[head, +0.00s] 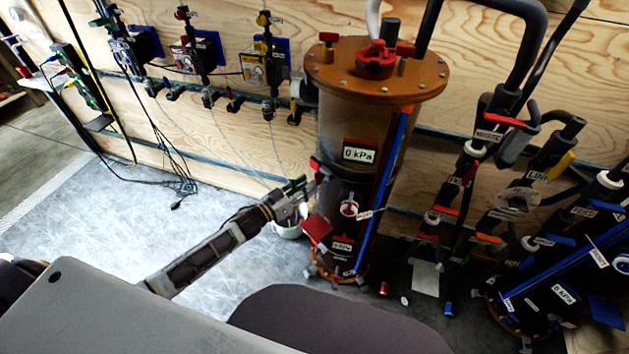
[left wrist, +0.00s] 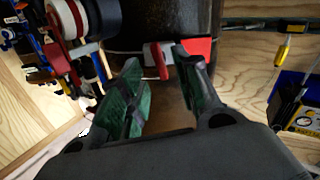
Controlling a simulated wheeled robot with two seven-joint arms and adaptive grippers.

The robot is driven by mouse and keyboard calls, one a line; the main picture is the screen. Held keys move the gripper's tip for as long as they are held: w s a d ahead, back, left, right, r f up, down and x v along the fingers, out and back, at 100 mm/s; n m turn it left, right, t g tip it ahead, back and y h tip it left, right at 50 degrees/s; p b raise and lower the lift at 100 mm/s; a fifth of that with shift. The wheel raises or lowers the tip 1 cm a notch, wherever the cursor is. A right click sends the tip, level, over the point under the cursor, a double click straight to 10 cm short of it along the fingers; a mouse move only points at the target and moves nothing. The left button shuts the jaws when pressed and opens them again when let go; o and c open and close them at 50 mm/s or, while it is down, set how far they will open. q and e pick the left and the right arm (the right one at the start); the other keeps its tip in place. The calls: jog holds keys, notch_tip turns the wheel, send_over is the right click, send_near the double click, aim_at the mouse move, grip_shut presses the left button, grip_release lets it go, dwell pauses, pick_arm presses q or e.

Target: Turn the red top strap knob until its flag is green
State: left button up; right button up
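In the left wrist view a red knob (left wrist: 160,61) with a white plate sits on the dark vessel, between and beyond the fingertips. A red flag (left wrist: 195,49) is right beside it, partly behind one finger. My left gripper (left wrist: 157,85) is open, with green finger pads, and appears apart from the knob. In the head view my left gripper (head: 303,190) is at the left side of the tall vessel. A small red piece (head: 315,164) at the strap is just above it, and a red square (head: 317,228) is below. I cannot tell which of these is the knob's flag. My right gripper is out of view.
The vessel has an orange lid (head: 335,75) and a 0 kPa display (head: 359,154). Pipes and valves with red handles (head: 503,121) crowd the right. Coloured wall boxes (head: 196,55) and hanging cables are at the back left. The grey floor (head: 130,225) on the left is mostly clear.

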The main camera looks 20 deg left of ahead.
aim_at(316, 180)
pick_arm(q)
jog(key=x, duration=0.4)
jog(key=shift+w, duration=0.15)
jog(key=c, duration=0.5)
grip_shut()
jog(key=shift+m, duration=0.6)
jog(key=shift+d+m, duration=0.1)
jog(key=shift+m, duration=0.8)
jog(key=shift+m+p, duration=0.3)
jog(key=shift+m, duration=1.2)
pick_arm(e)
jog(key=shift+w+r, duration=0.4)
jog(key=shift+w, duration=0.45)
